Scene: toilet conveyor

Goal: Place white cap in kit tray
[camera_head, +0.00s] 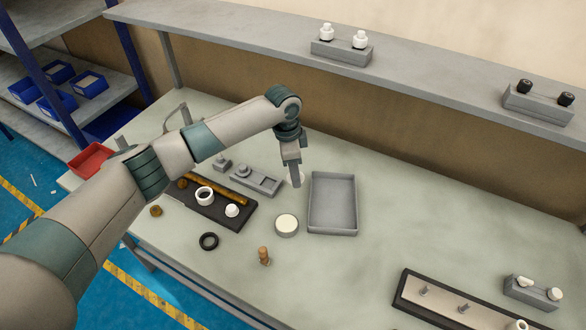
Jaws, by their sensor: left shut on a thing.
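My left gripper (294,178) points down above the table, just left of the far left corner of the grey kit tray (332,230). It is shut on a white cap (300,179), which shows as a thin pale disc partly hidden behind the fingers. The kit tray is an empty, shallow rectangular box. My right gripper is out of view.
A round cream-topped piece (286,224) stands left of the tray. A dark board (215,213) with a white ring and small white part lies further left. A black ring (208,241) and a brown peg (264,256) lie nearer.

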